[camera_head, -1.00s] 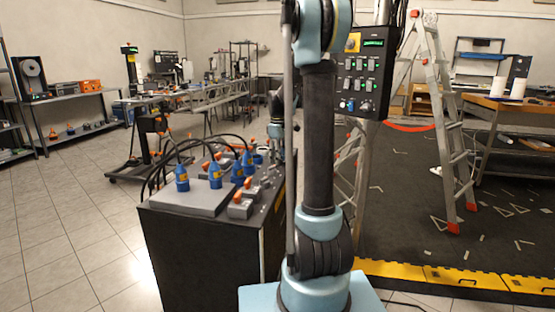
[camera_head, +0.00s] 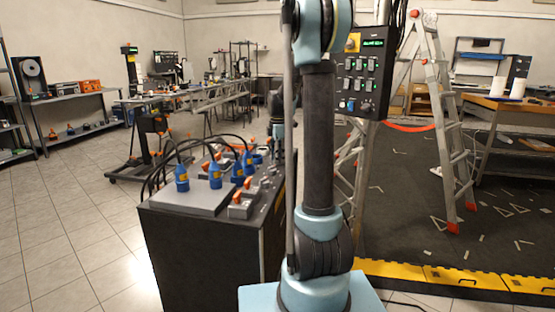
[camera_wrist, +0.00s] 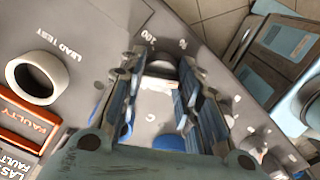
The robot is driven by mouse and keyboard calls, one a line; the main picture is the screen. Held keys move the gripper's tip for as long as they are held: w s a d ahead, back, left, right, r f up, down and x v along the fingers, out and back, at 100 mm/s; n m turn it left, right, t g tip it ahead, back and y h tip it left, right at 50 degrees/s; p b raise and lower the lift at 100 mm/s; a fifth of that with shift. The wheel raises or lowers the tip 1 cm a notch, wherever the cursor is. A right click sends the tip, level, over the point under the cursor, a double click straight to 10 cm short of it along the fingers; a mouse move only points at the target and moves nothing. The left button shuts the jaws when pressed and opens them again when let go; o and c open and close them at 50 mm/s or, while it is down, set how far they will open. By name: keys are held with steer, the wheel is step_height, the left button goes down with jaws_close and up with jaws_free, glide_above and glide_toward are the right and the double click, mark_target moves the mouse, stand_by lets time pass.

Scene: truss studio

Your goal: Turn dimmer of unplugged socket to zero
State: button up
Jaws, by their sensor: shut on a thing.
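The two fingers of my gripper (camera_wrist: 160,72) are closed around a small pale grey part, which looks like the dimmer knob (camera_wrist: 160,70), on the grey console face. The knob's pointer is not readable. In the head view the console (camera_head: 200,262) is a dark box with a grey top and several blue plugs (camera_head: 215,177) with black cables. The end of my arm is over its far end; the fingers are not clear there. Which socket is unplugged cannot be told.
In the wrist view a white ring (camera_wrist: 37,77) marked lead test and an orange-framed faulty label (camera_wrist: 28,128) lie left of my gripper. A switch panel (camera_head: 362,72) and a stepladder (camera_head: 440,120) stand to the right. Open tiled floor lies left of the console.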

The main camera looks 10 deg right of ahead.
steer(key=shift+w, duration=0.15)
stand_by(0.4)
steer(key=o, duration=1.1)
step_height(320, 180, up, 12)
steer(key=shift+f, duration=0.1)
